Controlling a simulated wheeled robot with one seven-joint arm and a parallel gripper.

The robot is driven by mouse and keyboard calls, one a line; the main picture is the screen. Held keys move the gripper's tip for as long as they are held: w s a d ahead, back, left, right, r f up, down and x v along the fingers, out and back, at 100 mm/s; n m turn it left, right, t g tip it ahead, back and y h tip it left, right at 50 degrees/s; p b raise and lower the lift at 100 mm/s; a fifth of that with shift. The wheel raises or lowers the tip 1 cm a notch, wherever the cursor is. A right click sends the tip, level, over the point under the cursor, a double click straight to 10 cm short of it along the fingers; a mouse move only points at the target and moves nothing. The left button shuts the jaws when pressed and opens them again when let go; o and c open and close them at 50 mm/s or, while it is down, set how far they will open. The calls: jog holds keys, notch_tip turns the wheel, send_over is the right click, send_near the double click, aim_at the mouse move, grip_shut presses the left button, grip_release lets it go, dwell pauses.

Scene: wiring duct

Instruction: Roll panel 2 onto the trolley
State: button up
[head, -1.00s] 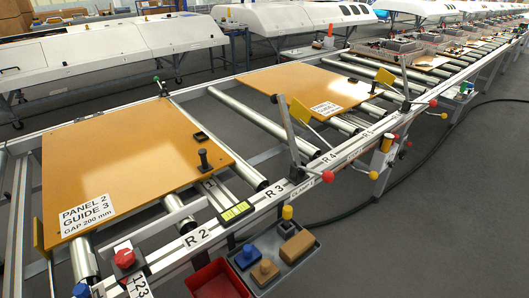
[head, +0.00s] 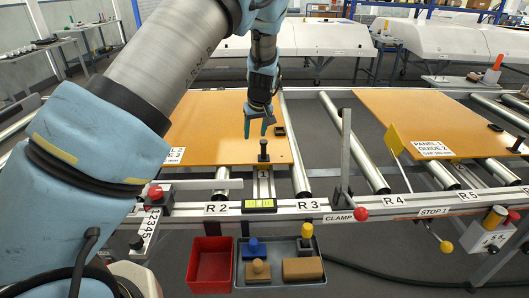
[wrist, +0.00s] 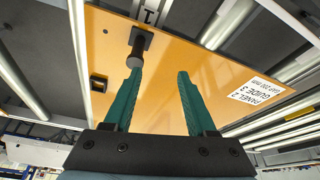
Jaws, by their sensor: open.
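Panel 2 (head: 205,130) is an orange board lying flat on the rollers, left of centre in the head view and partly hidden by my arm. Its "PANEL 2 GUIDE 3" label shows in the wrist view (wrist: 257,90). A black knob-topped handle (head: 263,150) stands up near its front right edge; it also shows in the wrist view (wrist: 138,47). My gripper (head: 259,128) points down above the panel, just behind and above the handle. Its teal fingers (wrist: 158,75) are apart with nothing between them; the handle is beside the left finger in the wrist view. I cannot make out a trolley.
The front rail (head: 300,207) carries roller labels, a level and a red-knobbed clamp lever (head: 345,150). A second orange panel (head: 430,120) lies to the right, with a yellow flag (head: 393,139). A red bin (head: 211,265) and a grey tray (head: 281,283) hang in front.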

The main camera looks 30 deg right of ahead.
aim_at(264, 145)
jog(key=w+d+f+p, duration=0.1)
jog(key=f, duration=0.2)
jog(key=w+d+f+p, duration=0.1)
jog(key=d+f, duration=0.1)
jog(key=f, duration=0.2)
jog(key=w+d+f+p, duration=0.1)
jog(key=f, duration=0.3)
jog(key=shift+d, duration=0.35)
jog(key=shift+c, duration=0.4)
jog(key=shift+r, duration=0.1)
grip_shut()
dwell(0.6)
